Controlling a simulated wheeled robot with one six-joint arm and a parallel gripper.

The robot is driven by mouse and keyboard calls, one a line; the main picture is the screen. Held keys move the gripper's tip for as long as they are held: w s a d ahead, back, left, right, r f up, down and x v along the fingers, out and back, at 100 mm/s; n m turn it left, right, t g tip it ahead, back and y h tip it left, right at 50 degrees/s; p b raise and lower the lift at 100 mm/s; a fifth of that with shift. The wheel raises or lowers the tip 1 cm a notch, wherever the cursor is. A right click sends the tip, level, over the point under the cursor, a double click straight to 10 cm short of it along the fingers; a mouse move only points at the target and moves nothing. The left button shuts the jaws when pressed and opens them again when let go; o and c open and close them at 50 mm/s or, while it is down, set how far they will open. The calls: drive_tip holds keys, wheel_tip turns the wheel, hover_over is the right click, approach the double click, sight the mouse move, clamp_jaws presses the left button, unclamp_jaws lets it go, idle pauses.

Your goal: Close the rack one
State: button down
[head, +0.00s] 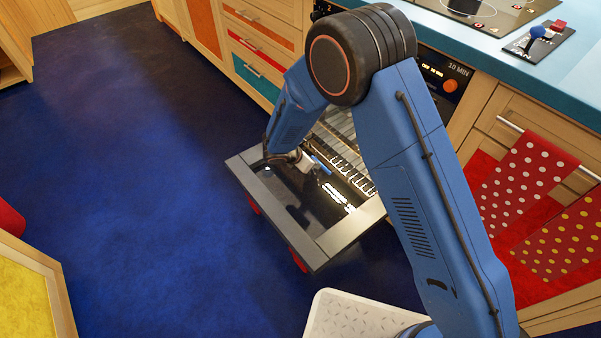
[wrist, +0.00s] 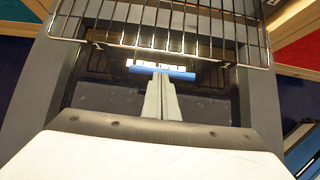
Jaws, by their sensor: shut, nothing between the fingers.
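A wire oven rack (wrist: 150,28) lies across the top of the wrist view, its front rail running left to right. In the head view the rack (head: 346,158) shows partly, between my arm links, at the oven mouth. My gripper (head: 317,163) is over the lowered oven door (head: 338,236), shut and empty. My arm hides much of the oven.
The oven's control panel (head: 443,78) is above the door, under the blue worktop (head: 570,75). Drawers (head: 258,50) stand left of the oven. Dotted towels (head: 520,185) hang to the right. The blue floor (head: 140,190) in front is clear.

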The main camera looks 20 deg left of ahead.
drive_tip(key=w+d, duration=0.4)
drive_tip(key=w, duration=0.3)
drive_tip(key=w+d, duration=0.5)
drive_tip(key=w, duration=0.2)
drive_tip(key=w+d, duration=0.5)
drive_tip(key=w, duration=0.2)
drive_tip(key=shift+d, duration=0.1)
